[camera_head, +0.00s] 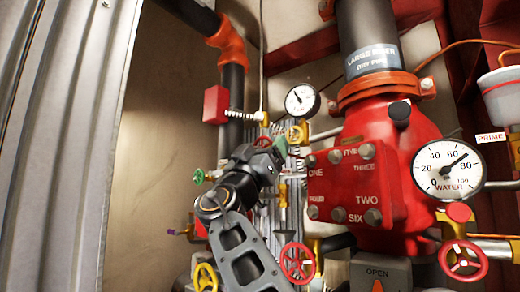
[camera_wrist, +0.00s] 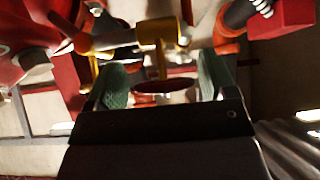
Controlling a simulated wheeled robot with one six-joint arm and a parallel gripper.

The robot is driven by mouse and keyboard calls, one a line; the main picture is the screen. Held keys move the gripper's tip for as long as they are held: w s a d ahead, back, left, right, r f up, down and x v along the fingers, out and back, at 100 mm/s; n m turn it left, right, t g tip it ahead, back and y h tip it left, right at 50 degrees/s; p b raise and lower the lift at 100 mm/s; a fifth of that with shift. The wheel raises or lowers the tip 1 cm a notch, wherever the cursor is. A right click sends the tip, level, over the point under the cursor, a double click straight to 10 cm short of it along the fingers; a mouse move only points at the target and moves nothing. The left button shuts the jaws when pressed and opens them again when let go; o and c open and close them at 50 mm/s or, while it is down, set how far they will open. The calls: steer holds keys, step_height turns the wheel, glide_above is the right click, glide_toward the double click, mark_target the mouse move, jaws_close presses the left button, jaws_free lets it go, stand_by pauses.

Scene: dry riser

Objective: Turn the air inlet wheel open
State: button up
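In the wrist view my gripper (camera_wrist: 163,80) has its two green finger pads spread apart. A dark red wheel (camera_wrist: 165,87), seen nearly edge-on, lies between the pads in the picture, below the stem of a brass valve (camera_wrist: 157,35). No clear contact between pads and wheel shows. In the head view my dark arm reaches up from the bottom middle, and my gripper is near the pipework left of the red valve body (camera_head: 365,175). My arm hides part of that pipework. No label reading air inlet is legible.
Other wheels stand nearby: a red one (camera_head: 297,262) at lower middle, another red one (camera_head: 463,260) at lower right, a yellow one (camera_head: 205,278) and a small green one (camera_head: 199,176). A small gauge (camera_head: 302,100) and water gauge (camera_head: 449,170) flank the valve body. Corrugated metal (camera_head: 60,140) walls the left.

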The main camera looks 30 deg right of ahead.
steer(key=c, duration=0.7)
steer(key=shift+a, duration=0.15)
steer(key=shift+c, duration=0.2)
steer(key=shift+a, duration=0.1)
steer(key=shift+n+t, duration=0.4)
steer(key=n+t+y+b, duration=0.1)
steer(key=n+t+y, duration=0.1)
steer(key=n+t, duration=0.1)
steer(key=shift+s+n+y, duration=0.15)
steer(key=shift+n+y, duration=0.15)
steer(key=shift+n, duration=0.1)
steer(key=n+t+y, duration=0.1)
steer(key=n+y, duration=0.1)
steer(key=n+t+y, duration=0.2)
steer(key=n, duration=0.1)
steer(key=shift+r+n, duration=0.15)
steer(key=shift+n, duration=0.15)
steer(key=shift+n+t+y+p, duration=0.55)
steer(key=shift+n+y, duration=0.35)
steer(key=shift+n, duration=0.2)
steer(key=shift+n+y, duration=0.4)
